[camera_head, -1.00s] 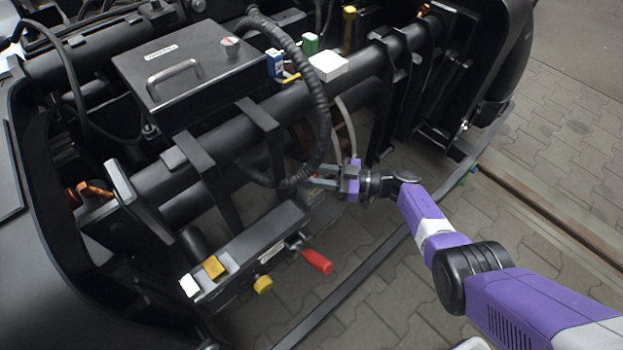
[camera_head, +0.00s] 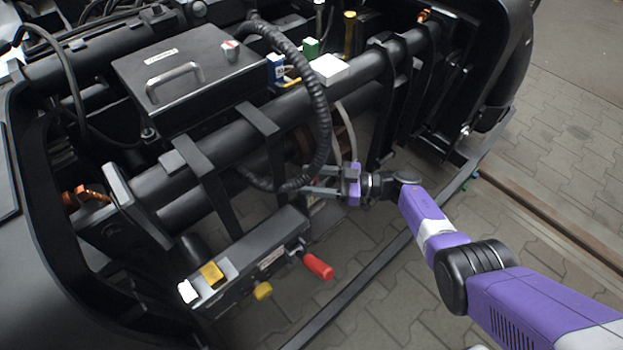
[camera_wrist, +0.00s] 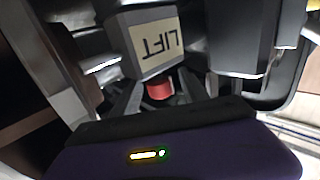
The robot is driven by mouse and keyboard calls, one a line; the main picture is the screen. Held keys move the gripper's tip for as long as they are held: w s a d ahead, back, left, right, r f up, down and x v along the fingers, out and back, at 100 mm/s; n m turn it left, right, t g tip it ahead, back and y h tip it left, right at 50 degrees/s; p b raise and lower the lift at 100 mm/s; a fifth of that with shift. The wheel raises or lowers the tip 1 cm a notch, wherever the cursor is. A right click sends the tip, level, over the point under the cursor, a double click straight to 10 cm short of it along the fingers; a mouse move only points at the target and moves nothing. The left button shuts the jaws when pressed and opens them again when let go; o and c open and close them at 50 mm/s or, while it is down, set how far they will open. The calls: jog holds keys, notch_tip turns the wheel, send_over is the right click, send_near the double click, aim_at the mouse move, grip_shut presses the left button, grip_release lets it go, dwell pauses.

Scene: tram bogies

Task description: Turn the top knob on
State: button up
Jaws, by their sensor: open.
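A small pale knob with a red mark (camera_head: 230,50) stands on the lid of the black box with a metal handle (camera_head: 190,75), at the upper left in the head view. My gripper (camera_head: 308,188) is open, well below and to the right of that knob, beside the thick black hose. In the wrist view my gripper (camera_wrist: 160,84) has its two fingers apart. A small red part (camera_wrist: 159,90) shows between them, below a block with an upside-down LIFT label (camera_wrist: 155,47). I cannot tell whether the fingers touch anything.
A ribbed black hose (camera_head: 320,110) loops down close to my gripper. A lower control bar (camera_head: 245,258) carries a red handle (camera_head: 318,266) and yellow knobs. A thick black tube crosses between the box and my gripper. Open paving lies at the right.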

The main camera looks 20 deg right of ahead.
jog(key=v, duration=0.7)
jog(key=shift+s+d+p, duration=0.25)
jog(key=shift+d+p, duration=0.05)
jog(key=shift+p, duration=0.15)
